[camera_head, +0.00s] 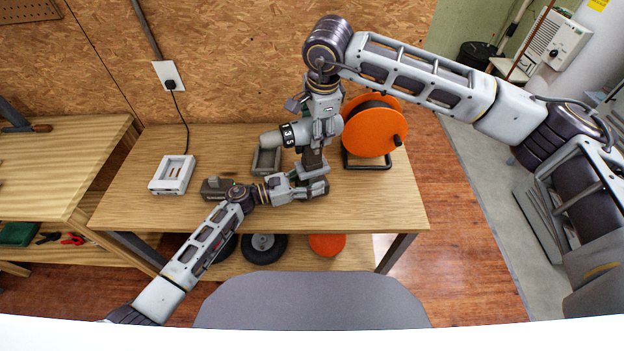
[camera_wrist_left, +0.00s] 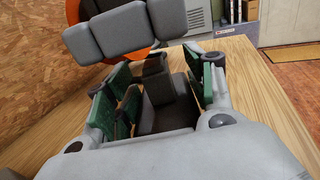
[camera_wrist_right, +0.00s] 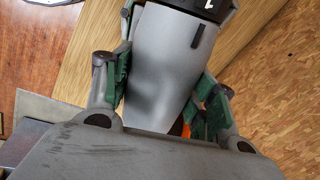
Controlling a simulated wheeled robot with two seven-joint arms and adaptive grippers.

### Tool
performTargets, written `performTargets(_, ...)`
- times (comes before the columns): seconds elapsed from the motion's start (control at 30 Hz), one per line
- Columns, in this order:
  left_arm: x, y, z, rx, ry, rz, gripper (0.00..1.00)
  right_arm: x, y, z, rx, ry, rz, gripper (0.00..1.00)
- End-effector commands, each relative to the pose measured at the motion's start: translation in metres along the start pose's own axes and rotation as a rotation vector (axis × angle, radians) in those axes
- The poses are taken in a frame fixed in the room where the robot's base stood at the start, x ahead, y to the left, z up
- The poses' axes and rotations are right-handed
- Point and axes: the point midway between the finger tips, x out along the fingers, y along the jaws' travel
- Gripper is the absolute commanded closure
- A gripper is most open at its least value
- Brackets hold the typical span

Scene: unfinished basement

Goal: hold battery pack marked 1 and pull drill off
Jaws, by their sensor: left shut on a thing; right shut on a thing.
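The drill (camera_head: 298,133) has a grey body, a dark numbered ring and a dark handle. It stands upright over the battery pack (camera_head: 318,188), a dark block at the foot of its handle. My left gripper (camera_head: 304,189) is low over the table and shut on this pack, which shows dark between green pads in the left wrist view (camera_wrist_left: 172,115). My right gripper (camera_head: 322,125) comes from above and is shut on the drill's grey body, also seen in the right wrist view (camera_wrist_right: 168,65). The pack's mark is not readable, and I cannot tell whether pack and handle are apart.
A second dark pack (camera_head: 212,188) with a green light lies left of my left gripper. A white charger (camera_head: 172,174) with a cord stands farther left. A grey tray-like holder (camera_head: 266,160) is behind my left gripper. An orange cable reel (camera_head: 372,132) stands close on the right.

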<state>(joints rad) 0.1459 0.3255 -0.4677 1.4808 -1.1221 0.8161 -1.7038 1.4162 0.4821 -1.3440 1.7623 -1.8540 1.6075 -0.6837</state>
Motion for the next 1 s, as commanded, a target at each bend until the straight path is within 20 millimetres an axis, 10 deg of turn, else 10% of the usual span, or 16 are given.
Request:
performTargets(0.03, 0.000, -0.001, -0.002, -0.002, 0.003, -0.001, 0.74, -0.003, -0.002, 0.000, 0.000, -0.001, -0.005, 0.81)
performTargets(0.07, 0.000, -0.001, -0.002, -0.002, 0.003, -0.001, 0.42, -0.005, -0.003, 0.001, 0.000, -0.003, -0.009, 0.81)
performTargets(0.23, 0.000, -0.001, -0.001, -0.001, 0.002, 0.000, 0.21, -0.004, -0.002, 0.001, 0.000, -0.002, -0.007, 0.81)
performTargets(1.0, -0.022, 0.000, -0.001, 0.000, 0.002, 0.000, 0.21, -0.003, -0.001, 0.000, 0.000, -0.002, -0.005, 0.81)
